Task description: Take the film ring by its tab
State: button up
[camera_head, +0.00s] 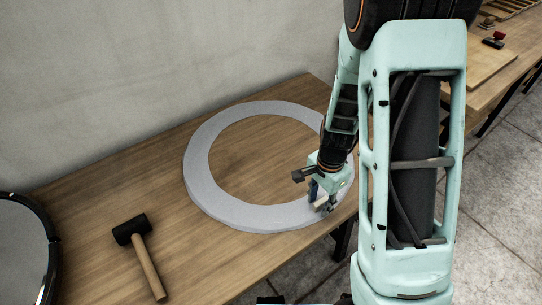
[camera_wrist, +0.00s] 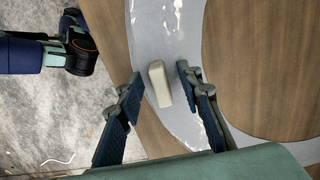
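The film ring (camera_head: 205,192) is a flat pale grey ring lying on the wooden table, partly hidden by my arm on its right side. It also shows in the wrist view (camera_wrist: 157,50). Its tab (camera_wrist: 159,84) is a small cream block standing up at the ring's outer edge. In the head view the tab (camera_head: 320,202) is partly hidden by my gripper. My gripper (camera_wrist: 158,82) is open, with one finger on each side of the tab. The head view shows my gripper (camera_head: 322,198) low over the ring's near right part.
A black-headed mallet (camera_head: 139,241) with a wooden handle lies on the wooden table (camera_head: 95,205) at the left. A round dark-rimmed object (camera_head: 25,250) stands at the far left. The table edge is close to the tab. Another wooden bench (camera_head: 485,75) stands at the upper right.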

grip_shut()
jog(key=shift+r, duration=0.2)
dwell(0.3)
